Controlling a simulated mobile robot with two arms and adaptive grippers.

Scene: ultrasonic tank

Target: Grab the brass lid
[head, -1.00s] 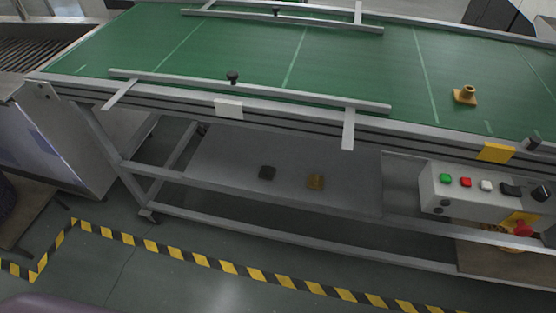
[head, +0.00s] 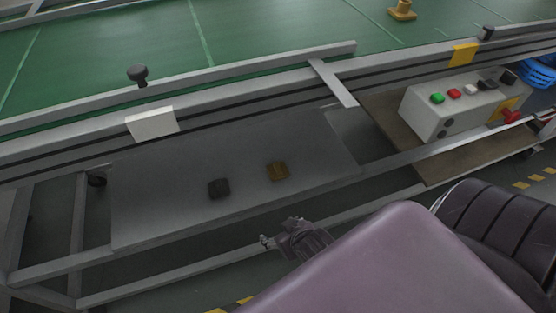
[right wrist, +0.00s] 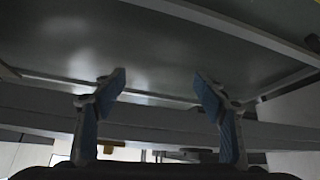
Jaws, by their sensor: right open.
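A brass-coloured piece (head: 403,11) with a flat base and a raised round top stands on the green belt at the top right of the head view. I cannot tell for sure which of these is the brass lid. My right gripper (head: 279,231) is in front of the shelf's front edge, below and apart from the brown-gold piece. In the right wrist view its two blue-padded fingers (right wrist: 160,88) are spread wide with nothing between them. My left gripper is not in view.
The conveyor frame and a guide rail (head: 230,72) run above the shelf. A control box (head: 425,118) with buttons stands at the right. A frame bar (head: 190,277) runs low in front.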

